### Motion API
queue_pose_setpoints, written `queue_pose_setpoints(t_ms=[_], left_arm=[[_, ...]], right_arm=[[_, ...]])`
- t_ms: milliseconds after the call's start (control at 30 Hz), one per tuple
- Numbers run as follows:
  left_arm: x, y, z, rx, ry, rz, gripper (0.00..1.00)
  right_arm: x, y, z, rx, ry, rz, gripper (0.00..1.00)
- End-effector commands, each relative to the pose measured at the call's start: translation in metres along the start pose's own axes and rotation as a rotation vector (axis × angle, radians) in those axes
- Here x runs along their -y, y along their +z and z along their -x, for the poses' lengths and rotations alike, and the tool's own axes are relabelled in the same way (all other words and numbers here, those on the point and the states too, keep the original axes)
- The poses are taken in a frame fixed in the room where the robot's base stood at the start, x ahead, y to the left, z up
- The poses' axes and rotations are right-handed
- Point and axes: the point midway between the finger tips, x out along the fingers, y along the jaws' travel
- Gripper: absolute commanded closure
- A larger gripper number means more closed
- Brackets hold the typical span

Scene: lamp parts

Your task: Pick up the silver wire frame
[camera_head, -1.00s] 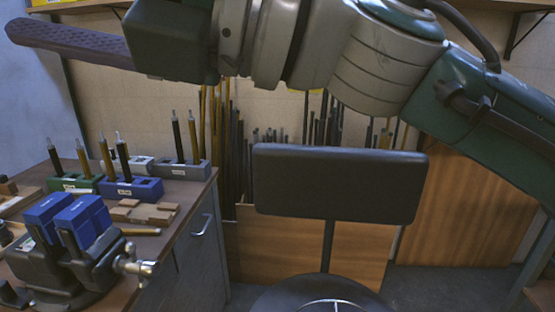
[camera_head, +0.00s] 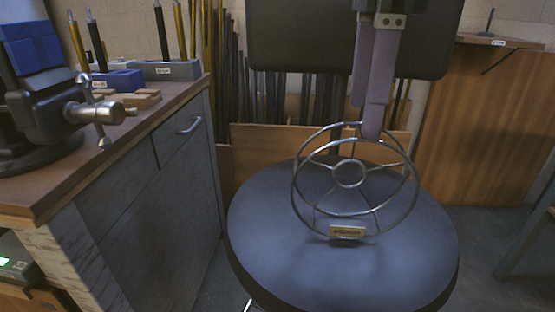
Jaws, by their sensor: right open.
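The silver wire frame (camera_head: 349,187) rests on the round dark seat of a stool (camera_head: 265,235). It has round wire rims, spokes and a small hub ring, and stands with a rim up. A small yellowish label (camera_head: 347,232) shows at its foot. My right gripper (camera_head: 366,118) points down from the top, right above the frame. Its two purple-grey fingers are apart, one in front of the other. The nearer fingertip overlaps the frame's top rim in the picture; I cannot tell if they touch. My left gripper is not in view.
The stool's dark backrest (camera_head: 290,40) stands right behind my right gripper. At left is a workbench (camera_head: 130,150) with a vise (camera_head: 60,110) and holders of upright tools. Wooden panels (camera_head: 490,130) stand behind. The seat around the frame is clear.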

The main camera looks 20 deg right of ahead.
Motion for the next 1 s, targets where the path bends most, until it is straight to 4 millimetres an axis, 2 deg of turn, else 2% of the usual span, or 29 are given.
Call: queue_pose_setpoints(t_ms=[33,433,567,767,1000], left_arm=[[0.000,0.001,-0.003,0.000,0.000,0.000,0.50],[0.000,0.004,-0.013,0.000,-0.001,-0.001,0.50],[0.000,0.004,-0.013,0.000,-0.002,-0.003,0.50],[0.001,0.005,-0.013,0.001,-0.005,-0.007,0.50],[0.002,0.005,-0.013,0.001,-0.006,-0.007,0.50]], right_arm=[[-0.001,0.000,-0.011,-0.002,0.004,0.000,0.04],[0.000,-0.001,-0.067,0.001,0.004,0.000,0.04],[0.001,-0.001,-0.076,0.003,0.002,0.001,0.04],[0.001,0.000,-0.076,0.003,0.001,0.002,0.04],[0.001,0.000,-0.076,0.004,0.001,0.002,0.30]])
